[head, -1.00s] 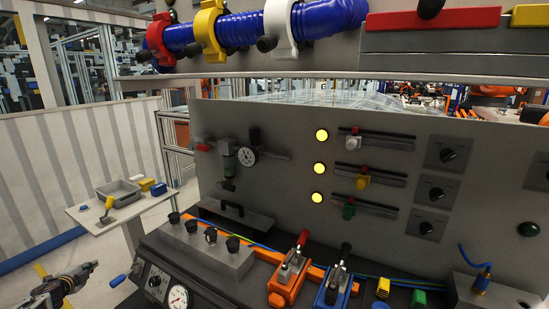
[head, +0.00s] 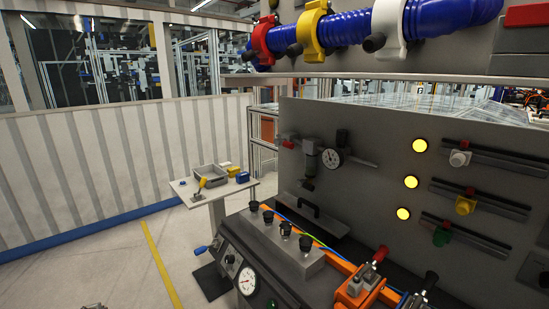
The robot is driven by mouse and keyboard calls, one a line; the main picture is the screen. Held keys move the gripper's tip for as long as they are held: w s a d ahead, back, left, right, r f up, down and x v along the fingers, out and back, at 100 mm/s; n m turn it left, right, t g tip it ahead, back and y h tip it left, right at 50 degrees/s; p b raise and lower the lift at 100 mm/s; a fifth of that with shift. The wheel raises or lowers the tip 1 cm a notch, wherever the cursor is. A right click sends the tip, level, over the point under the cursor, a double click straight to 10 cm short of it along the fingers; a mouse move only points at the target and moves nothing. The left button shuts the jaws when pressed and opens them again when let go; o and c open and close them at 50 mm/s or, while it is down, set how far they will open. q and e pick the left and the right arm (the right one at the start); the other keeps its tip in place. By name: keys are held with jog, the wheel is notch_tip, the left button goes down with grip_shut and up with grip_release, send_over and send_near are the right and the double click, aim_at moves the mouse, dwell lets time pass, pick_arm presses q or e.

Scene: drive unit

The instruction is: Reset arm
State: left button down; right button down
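Neither of my grippers shows clearly in the head view. Only a small grey sliver (head: 95,306) shows at the bottom edge, left of centre. It may be part of my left arm, but too little of it is visible to tell. No part of my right arm is in view.
The grey drive unit panel (head: 370,215) with yellow lamps fills the right side. Its console (head: 240,262) carries black knobs, a gauge and an orange clamp (head: 358,290). A small side table (head: 185,190) holds a grey tray (head: 209,177). Open floor (head: 110,270) lies at the left.

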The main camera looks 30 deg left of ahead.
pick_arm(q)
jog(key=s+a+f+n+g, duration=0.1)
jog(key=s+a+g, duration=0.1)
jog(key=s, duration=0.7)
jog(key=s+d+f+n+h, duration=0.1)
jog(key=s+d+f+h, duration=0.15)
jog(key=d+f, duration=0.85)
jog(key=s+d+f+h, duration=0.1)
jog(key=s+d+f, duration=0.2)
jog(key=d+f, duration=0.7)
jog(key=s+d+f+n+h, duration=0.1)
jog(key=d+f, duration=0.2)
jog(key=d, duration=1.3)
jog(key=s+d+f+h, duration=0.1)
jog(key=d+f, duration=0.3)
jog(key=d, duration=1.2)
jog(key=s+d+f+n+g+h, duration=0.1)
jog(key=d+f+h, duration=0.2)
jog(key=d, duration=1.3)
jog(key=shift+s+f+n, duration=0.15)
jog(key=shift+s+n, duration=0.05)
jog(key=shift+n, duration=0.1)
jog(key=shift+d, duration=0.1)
